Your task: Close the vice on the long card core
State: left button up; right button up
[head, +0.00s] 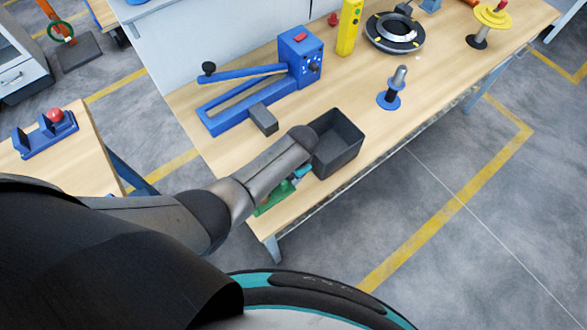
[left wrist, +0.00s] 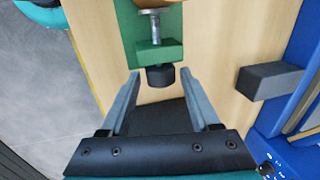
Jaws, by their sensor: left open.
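The green vice shows in the left wrist view (left wrist: 157,55) at the top, with a silver screw (left wrist: 150,22) and a dark round knob (left wrist: 160,77). In the head view the vice (head: 268,206) is mostly hidden behind my left arm at the table's near corner. My left gripper (left wrist: 161,74) is open, with its fingers on either side of the knob. I cannot tell whether they touch it. My right gripper is not in view.
A black open bin (head: 352,158) stands beside my left wrist. A blue lever machine (head: 299,55) and a grey block (head: 263,119) lie behind. A blue-based spindle (head: 389,99) and a yellow post (head: 349,25) stand farther right. Bare tabletop lies around the spindle.

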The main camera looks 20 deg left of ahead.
pick_arm(q)
jog(key=shift+d+t+y, duration=0.1)
jog(key=shift+t+y, duration=0.2)
jog(key=shift+y, duration=0.1)
jog(key=shift+s+d+f+t+y, duration=0.15)
jog(key=shift+t+y, duration=0.25)
jog(key=shift+y, duration=0.1)
jog(key=shift+s+d+f+t+y+b, duration=0.15)
jog(key=shift+t+y+b, duration=0.25)
jog(key=shift+y+b, duration=0.3)
jog(key=shift+t+y+b, duration=0.3)
jog(key=shift+t+b, duration=0.1)
